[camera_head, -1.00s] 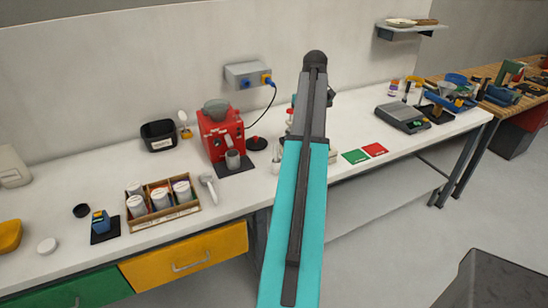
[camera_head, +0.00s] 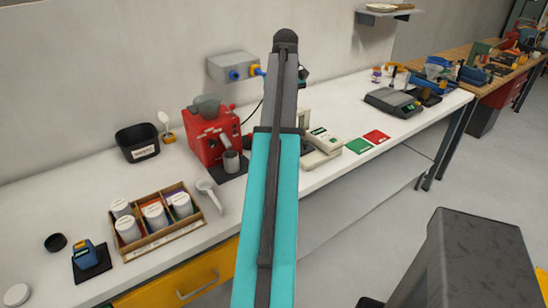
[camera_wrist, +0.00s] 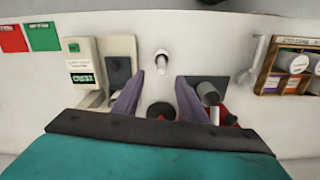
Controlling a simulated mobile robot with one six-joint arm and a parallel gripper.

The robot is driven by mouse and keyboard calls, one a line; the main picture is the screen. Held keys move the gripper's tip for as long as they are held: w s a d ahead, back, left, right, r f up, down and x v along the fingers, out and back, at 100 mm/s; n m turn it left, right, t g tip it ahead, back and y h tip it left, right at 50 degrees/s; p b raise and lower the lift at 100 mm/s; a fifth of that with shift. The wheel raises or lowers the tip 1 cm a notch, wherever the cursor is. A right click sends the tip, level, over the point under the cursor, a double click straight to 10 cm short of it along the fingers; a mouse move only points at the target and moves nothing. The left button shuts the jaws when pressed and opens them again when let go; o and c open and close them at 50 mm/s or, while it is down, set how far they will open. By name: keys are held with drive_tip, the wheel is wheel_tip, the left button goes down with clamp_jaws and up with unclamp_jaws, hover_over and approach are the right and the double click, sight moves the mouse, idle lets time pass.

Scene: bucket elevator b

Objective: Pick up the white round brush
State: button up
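In the wrist view a small white round piece, which looks like the white round brush (camera_wrist: 161,60), stands on the white counter (camera_wrist: 225,25). It lies just beyond and between the fingertips of my gripper (camera_wrist: 160,80), apart from both. My gripper's two purple-grey fingers are spread, with nothing between them. How far the tips are above the counter is hard to tell. In the head view my arm hides the brush and the gripper.
A red machine (camera_head: 207,135) with a grey cup (camera_head: 231,162) and a beige device (camera_head: 321,141) stand on either side. A white long-handled tool (camera_head: 209,192) lies beside a wooden box of jars (camera_head: 160,240). A black round piece (camera_wrist: 161,111) is near the fingers.

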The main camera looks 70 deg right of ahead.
drive_tip(key=shift+w, duration=0.15)
drive_tip(key=shift+f, duration=0.75)
drive_tip(key=shift+f+p, duration=0.95)
drive_tip(key=shift+f, duration=2.65)
drive_tip(key=shift+w+f+p, duration=0.15)
drive_tip(key=shift+f+p, duration=0.75)
drive_tip(key=shift+f, duration=0.65)
drive_tip(key=shift+d+f, duration=0.1)
drive_tip(key=shift+f, duration=0.95)
